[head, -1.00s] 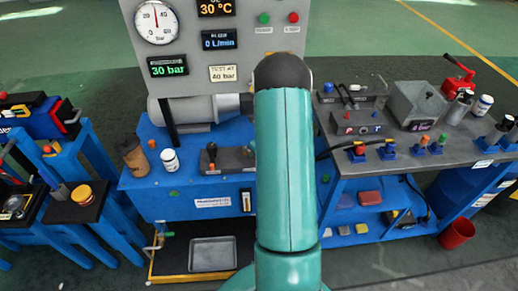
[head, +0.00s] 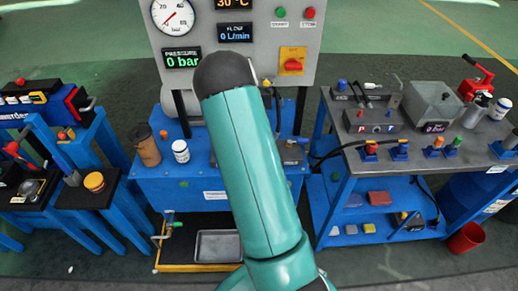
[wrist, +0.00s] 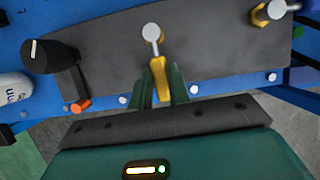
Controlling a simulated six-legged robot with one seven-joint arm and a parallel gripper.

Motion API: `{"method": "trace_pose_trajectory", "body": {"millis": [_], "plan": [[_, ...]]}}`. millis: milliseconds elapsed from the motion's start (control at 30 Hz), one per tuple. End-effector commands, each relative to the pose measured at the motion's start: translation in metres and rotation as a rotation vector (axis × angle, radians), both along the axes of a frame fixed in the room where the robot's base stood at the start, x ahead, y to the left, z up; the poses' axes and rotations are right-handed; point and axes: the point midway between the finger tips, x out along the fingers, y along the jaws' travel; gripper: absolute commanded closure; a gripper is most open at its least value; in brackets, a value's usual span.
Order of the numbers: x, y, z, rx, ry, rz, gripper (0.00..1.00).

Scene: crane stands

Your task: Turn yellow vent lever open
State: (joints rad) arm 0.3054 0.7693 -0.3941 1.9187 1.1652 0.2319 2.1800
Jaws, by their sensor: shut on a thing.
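In the wrist view a yellow lever (wrist: 160,78) with a pale round-headed pin at its top end sits on a dark grey plate (wrist: 205,60). My gripper (wrist: 163,85) has its two green fingers on either side of this lever and is shut on it. A second yellow lever (wrist: 261,17) with a similar pin is at the upper right, apart from the fingers. In the head view my arm covers the gripper and the levers. The pressure display (head: 182,58) there reads 0 bar.
A black knob (wrist: 52,55) and an orange-tipped handle (wrist: 80,105) are left of the fingers. A white bottle (head: 181,151) and brown cup (head: 146,147) stand on the blue bench (head: 190,185). A grey side table (head: 370,145) is at the right.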

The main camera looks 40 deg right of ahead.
Motion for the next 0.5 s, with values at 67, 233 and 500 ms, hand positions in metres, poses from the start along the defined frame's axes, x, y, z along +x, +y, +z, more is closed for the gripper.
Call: {"method": "trace_pose_trajectory", "body": {"millis": [67,233,500], "plan": [[0.002,0.0008,0.0009,-0.002,-0.001,-0.017,1.0],[0.0024,0.0011,0.0008,-0.002,-0.002,-0.039,1.0],[0.0026,0.001,0.0008,-0.001,-0.003,-0.044,1.0]]}}
